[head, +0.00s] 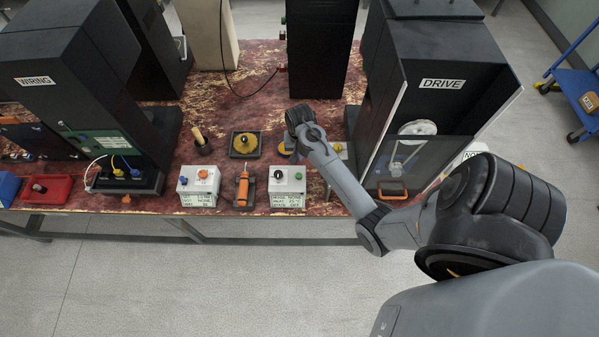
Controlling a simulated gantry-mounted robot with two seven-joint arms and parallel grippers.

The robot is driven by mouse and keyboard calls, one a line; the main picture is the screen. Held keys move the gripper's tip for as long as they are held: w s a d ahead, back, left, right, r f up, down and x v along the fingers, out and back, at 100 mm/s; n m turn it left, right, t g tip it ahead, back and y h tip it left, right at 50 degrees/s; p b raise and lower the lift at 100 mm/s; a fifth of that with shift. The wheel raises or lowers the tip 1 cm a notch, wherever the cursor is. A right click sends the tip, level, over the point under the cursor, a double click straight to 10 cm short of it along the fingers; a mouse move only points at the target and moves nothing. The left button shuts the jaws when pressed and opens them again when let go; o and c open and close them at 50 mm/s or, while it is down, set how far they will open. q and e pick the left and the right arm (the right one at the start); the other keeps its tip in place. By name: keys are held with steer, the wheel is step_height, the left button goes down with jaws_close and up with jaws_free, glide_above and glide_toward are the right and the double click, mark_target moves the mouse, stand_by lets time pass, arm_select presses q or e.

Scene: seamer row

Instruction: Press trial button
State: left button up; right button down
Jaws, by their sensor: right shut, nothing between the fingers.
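No button carries a readable "trial" label. A white control box (289,184) at the front of the table has a black knob, a green button (298,176) and a small text display. A second white box (198,185) to its left has a blue knob and an orange button (203,174). My right gripper (294,132) is shut and empty, above the table behind the first box and apart from its green button. My own wrist partly hides the fingers. My left gripper is out of view.
The black DRIVE cabinet (440,110) with a clear front panel stands right of my right arm, and the WIRING cabinet (65,80) stands left. An orange-handled tool (243,186) stands between the boxes. A yellow knob on a dark base (245,143) sits behind it.

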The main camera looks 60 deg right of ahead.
mark_target(299, 176)
step_height(299, 176, down, 13)
steer(key=shift+f, duration=0.15)
stand_by(0.4)
